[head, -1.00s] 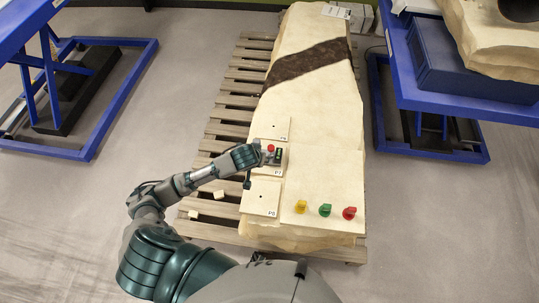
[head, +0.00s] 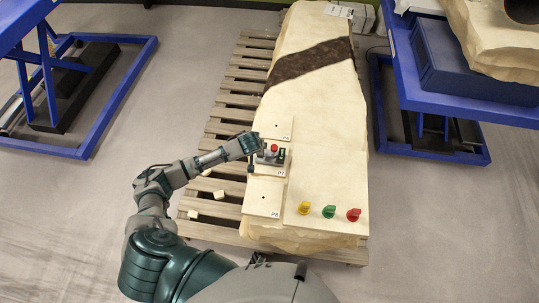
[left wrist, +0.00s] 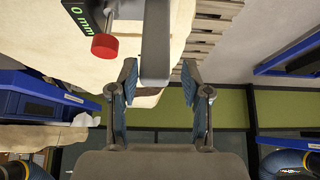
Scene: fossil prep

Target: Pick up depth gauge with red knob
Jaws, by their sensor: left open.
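The depth gauge (head: 270,157) sits on the plate marked P7 (head: 281,171) on the pale stone block, its red knob (head: 275,148) uppermost. In the left wrist view its green display reads 0 mm, with the red knob (left wrist: 104,46) beside it. My left gripper (head: 257,150) is at the gauge's left side and partly covers it. In the left wrist view its two fingers (left wrist: 160,82) are apart. A grey bar (left wrist: 155,40) shows between them; I cannot tell whether it touches either finger. My right gripper is not in view.
Plates P6 (head: 274,127) and P8 (head: 262,197) lie either side of P7. Yellow (head: 305,208), green (head: 329,211) and red (head: 353,214) pieces stand at the block's near end. The block rests on a wooden pallet (head: 226,115). Blue lift tables stand left and right.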

